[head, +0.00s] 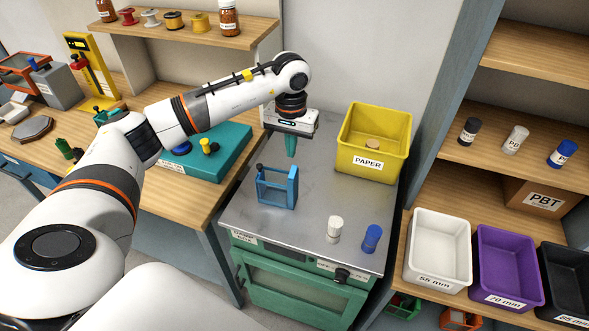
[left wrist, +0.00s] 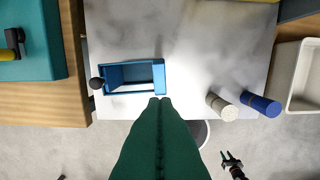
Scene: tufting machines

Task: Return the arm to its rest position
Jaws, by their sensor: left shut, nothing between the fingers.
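My left arm reaches in from the left in the head view. Its gripper (head: 290,147) points down above the grey metal top (head: 238,212) of the green cabinet, behind the blue frame-like fixture (head: 277,187) and left of the yellow PAPER bin. The green fingers are shut together with nothing between them. In the left wrist view the shut fingers (left wrist: 160,105) fill the lower middle, and the blue fixture (left wrist: 130,77) lies just past their tips, to the left.
The yellow PAPER bin (head: 372,143) stands at the back right of the metal top. A white cylinder (head: 334,229) and a blue cylinder (head: 372,238) stand near its front edge. A teal machine (head: 225,150) sits on the wooden bench at left. Shelves with bins (head: 438,250) stand at right.

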